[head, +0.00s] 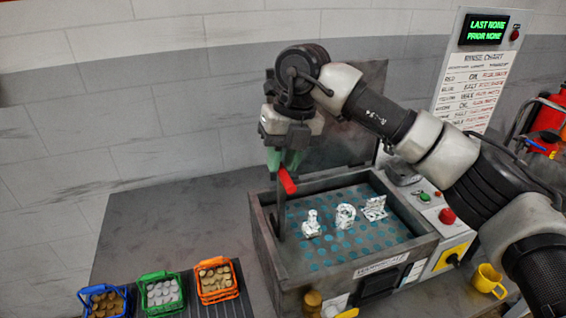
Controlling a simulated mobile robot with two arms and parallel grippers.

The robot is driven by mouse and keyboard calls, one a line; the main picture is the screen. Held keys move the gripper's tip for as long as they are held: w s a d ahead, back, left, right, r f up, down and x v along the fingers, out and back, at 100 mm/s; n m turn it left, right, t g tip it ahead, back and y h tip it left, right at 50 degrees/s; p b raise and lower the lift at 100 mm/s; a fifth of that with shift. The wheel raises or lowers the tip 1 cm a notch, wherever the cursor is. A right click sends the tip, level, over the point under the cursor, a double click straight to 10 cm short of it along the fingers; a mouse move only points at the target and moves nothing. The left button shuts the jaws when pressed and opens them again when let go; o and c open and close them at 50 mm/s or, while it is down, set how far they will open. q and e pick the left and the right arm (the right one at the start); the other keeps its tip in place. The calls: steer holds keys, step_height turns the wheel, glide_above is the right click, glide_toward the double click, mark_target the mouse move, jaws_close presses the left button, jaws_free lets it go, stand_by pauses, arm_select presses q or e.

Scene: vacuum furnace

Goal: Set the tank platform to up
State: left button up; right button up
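The tank (262,222) is an open dark metal box on the bench with its lid raised behind it. Its platform (330,262) is a dark plate with rows of blue-green holes, and three whitish metal parts stand on it. A lever with a red handle (288,181) rises at the tank's left side on a dark upright bar. My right gripper (283,160) points down with green fingers just above and behind the red handle. Whether its fingers touch or close on the handle is not clear. My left gripper is out of view.
Blue (103,301), green (160,293) and orange (217,281) baskets hold small parts at the front left. A control panel with a red button (447,216) and a yellow mug (488,280) are at right.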

steer(key=o, duration=0.3)
steer(key=shift+s, duration=0.1)
steer(key=shift+r, duration=0.3)
steer(key=b+v, duration=0.2)
steer(key=v, duration=0.8)
